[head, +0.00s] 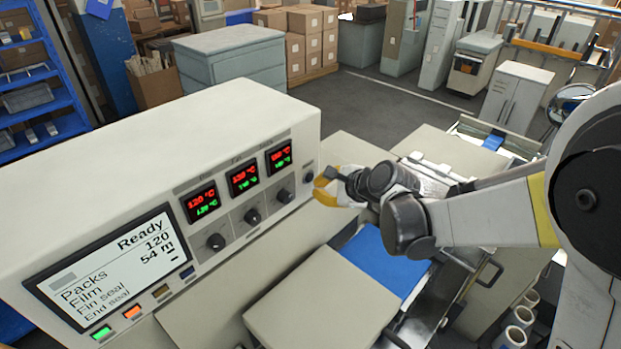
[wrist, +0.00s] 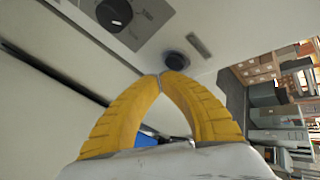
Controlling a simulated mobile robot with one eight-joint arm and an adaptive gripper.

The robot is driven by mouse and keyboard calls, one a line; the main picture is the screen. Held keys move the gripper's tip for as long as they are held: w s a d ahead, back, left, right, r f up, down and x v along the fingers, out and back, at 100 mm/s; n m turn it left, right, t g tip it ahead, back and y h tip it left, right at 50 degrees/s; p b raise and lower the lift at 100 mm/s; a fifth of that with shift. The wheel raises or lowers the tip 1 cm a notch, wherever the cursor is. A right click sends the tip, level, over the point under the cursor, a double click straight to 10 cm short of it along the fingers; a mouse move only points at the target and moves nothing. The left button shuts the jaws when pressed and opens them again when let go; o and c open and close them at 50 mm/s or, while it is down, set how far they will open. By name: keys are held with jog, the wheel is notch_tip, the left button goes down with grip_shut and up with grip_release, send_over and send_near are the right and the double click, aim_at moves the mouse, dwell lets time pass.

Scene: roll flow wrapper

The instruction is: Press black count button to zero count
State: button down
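The black count button (wrist: 174,60) is a round dark button on the pale panel face, seen in the wrist view just beyond my fingertips. In the head view the button (head: 309,177) is small, at the panel's right end. My gripper (wrist: 161,73) has yellow fingers whose tips meet, with nothing between them. Its tips overlap the button's lower left edge in the wrist view; I cannot tell whether they touch it. In the head view my gripper (head: 318,185) is just right of the button. The screen (head: 112,272) reads "Ready", with 120 beside Packs and 54 m beside Film.
Three black knobs, the nearest to the button being one knob (head: 284,196), sit under red and green temperature displays (head: 243,178). Coloured buttons, including a green one (head: 101,332), line the screen's edge. A beige cover (head: 322,308) and a blue surface (head: 380,258) lie below the panel.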

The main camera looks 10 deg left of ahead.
jog(key=shift+a, duration=0.1)
jog(key=shift+w+a, duration=0.2)
jog(key=shift+a, duration=0.1)
jog(key=shift+w+a+b, duration=0.25)
jog(key=shift+a+b, duration=0.15)
jog(key=shift+b, duration=0.05)
dwell(0.8)
jog(key=shift+d, duration=0.1)
jog(key=shift+s+d, duration=0.5)
jog(key=shift+d, duration=0.15)
jog(key=shift+s+d+b, duration=0.2)
jog(key=shift+s+d, duration=0.2)
jog(key=shift+d, duration=0.35)
jog(key=shift+s+d+b, duration=0.15)
jog(key=shift+s+d, duration=0.3)
jog(key=shift+d, duration=0.25)
jog(key=shift+s+d+b, duration=0.2)
jog(key=shift+s+d, duration=0.2)
jog(key=shift+d, duration=0.35)
jog(key=shift+f, duration=0.1)
